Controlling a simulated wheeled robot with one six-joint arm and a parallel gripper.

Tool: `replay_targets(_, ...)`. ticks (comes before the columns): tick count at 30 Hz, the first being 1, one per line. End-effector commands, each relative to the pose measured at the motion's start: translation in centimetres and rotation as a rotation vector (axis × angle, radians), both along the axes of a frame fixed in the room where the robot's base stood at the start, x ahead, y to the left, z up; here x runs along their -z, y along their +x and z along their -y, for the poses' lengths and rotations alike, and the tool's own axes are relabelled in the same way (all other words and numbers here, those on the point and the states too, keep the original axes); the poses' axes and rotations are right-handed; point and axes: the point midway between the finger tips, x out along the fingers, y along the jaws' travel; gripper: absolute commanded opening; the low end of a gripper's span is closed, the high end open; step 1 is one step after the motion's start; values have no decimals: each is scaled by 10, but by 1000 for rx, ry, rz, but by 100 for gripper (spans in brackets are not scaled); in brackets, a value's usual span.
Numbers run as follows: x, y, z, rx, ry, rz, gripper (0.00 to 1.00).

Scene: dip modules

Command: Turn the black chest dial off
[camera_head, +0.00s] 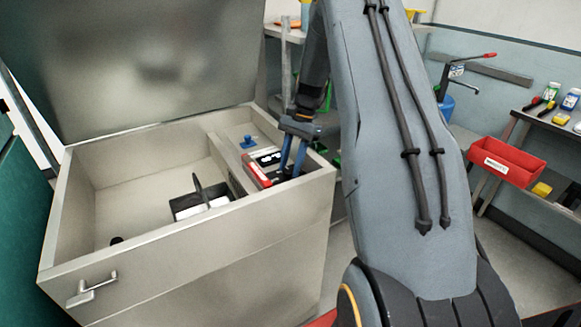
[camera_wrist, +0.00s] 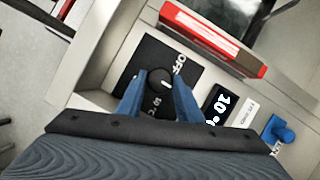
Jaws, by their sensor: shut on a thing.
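The black dial (camera_wrist: 160,82) sits on a black square plate (camera_wrist: 143,59) with white "OFF" lettering at its upper right. A short white line shows on the dial's face. My gripper (camera_wrist: 158,86) has its two blue fingers on either side of the dial, shut on it. In the head view my gripper (camera_head: 291,170) reaches down into the right compartment of the open grey chest (camera_head: 200,235). The dial is hidden there behind the fingers.
A red-edged device (camera_wrist: 215,42) lies close beside the plate. The raised chest lid (camera_head: 130,60) stands behind. A red bin (camera_head: 505,160) is at right.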

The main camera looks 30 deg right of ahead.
Motion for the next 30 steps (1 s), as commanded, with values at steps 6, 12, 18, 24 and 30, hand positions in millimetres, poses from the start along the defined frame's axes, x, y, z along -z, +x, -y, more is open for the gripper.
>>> replay_targets(6, 0, 3, -1, -208, -1, 1, 10)
replay_targets(12, 0, 4, -3, -398, -1, 1, 10)
replay_targets(18, 0, 4, -4, -588, -1, 0, 10)
replay_targets(24, 0, 5, -5, -776, 0, -1, 10)
replay_targets(30, 0, 5, -6, -945, 0, 0, 10)
